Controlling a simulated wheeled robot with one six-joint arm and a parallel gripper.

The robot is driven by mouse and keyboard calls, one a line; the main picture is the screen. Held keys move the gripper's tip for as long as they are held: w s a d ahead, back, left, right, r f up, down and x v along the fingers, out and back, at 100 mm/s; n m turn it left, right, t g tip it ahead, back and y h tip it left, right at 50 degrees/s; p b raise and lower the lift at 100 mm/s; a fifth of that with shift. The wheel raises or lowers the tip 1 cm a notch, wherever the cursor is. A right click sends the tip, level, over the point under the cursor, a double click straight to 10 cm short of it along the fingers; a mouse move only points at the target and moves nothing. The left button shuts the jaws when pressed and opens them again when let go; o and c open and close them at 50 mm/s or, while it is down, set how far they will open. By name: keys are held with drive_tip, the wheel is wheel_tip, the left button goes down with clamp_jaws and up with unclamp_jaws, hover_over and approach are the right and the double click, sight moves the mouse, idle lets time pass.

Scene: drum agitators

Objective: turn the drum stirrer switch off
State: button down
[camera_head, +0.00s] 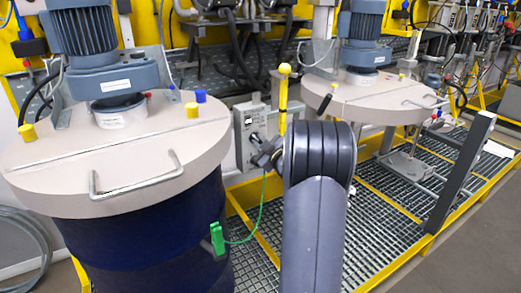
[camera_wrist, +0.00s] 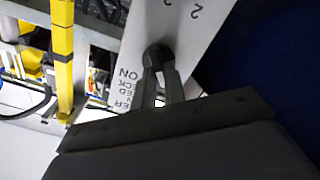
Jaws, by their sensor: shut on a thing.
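The switch box (camera_head: 243,135) is a grey box between the two drums, beside the yellow post. In the wrist view its light grey face (camera_wrist: 180,22) fills the top middle, with black lettering including "ON". A black rotary knob (camera_wrist: 157,52) sits on that face. My gripper (camera_wrist: 160,68) is shut on the knob, one finger on each side. In the head view my gripper (camera_head: 264,150) is at the box front, and my arm partly covers the area right of it. The fingers hide part of the knob, so its pointed setting cannot be read.
A large dark blue drum (camera_head: 140,245) with a beige lid and stirrer motor (camera_head: 85,35) stands close on the left. A green clamp (camera_head: 217,238) with a thin cable hangs at the left drum. Grating (camera_head: 400,185) lies below.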

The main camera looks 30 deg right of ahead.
idle(0.4)
drive_tip(key=c, duration=1.5)
unclamp_jaws()
drive_tip(key=shift+o, duration=0.2)
drive_tip(key=s+b, duration=0.1)
drive_tip(key=s, duration=0.9)
drive_tip(key=shift+s+a+b, duration=0.3)
drive_tip(key=shift+s, duration=0.1)
drive_tip(key=shift+w, duration=0.1)
